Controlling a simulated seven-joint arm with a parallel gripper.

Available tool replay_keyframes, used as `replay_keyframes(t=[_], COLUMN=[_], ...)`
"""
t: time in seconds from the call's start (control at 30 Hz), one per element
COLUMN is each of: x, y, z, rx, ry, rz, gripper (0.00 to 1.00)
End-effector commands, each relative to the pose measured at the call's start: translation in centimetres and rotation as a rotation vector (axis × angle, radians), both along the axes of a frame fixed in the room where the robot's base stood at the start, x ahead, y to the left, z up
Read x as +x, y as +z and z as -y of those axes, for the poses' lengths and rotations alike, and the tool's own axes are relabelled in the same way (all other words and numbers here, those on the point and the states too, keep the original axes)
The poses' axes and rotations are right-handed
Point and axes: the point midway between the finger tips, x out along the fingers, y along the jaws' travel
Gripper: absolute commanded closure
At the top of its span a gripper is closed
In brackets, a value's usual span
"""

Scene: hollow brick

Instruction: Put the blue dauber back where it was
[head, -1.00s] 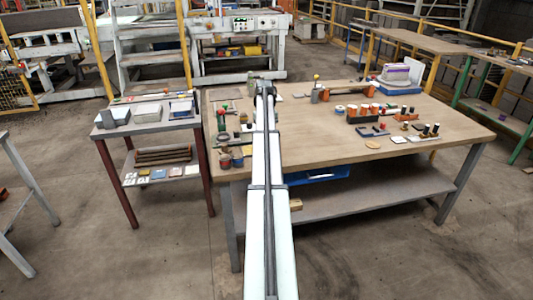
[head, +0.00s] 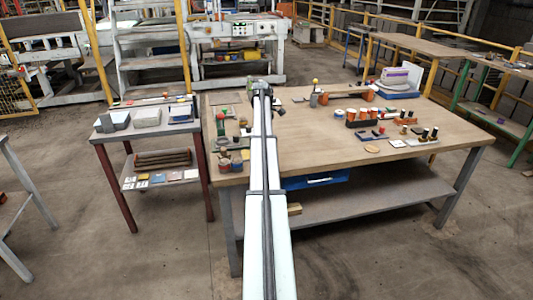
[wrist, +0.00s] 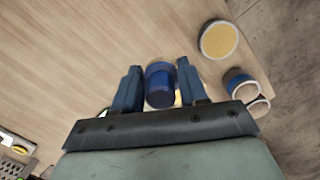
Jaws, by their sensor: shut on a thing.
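In the wrist view, the blue dauber (wrist: 160,86) is between the two fingers of my gripper (wrist: 158,68). The gripper is shut on it, and the dauber is held above the wooden tabletop. A pale yellow-and-white patch shows partly behind the dauber, too covered to name. A round pot with a yellow top (wrist: 218,40) stands right of the gripper, apart from it. In the head view, my gripper (head: 262,88) is at the far end of my arm over the left part of the workbench (head: 310,135). The dauber cannot be made out there.
A blue-and-brown pot (wrist: 241,84) stands near the bench edge in the wrist view. Orange-bodied items (head: 364,119) stand right of centre. Bare wood lies between.

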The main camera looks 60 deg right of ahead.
Motion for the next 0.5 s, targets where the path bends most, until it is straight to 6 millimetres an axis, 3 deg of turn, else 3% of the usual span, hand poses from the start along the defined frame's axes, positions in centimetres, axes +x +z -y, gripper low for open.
replay_keyframes(t=[0.2,0.5], x=[0.0,0.0], y=[-3.6,-6.2], z=[-0.1,-0.1], rx=[0.002,0.001], ry=[-0.002,-0.003], rz=[0.0,0.0], gripper=[0.98,0.98])
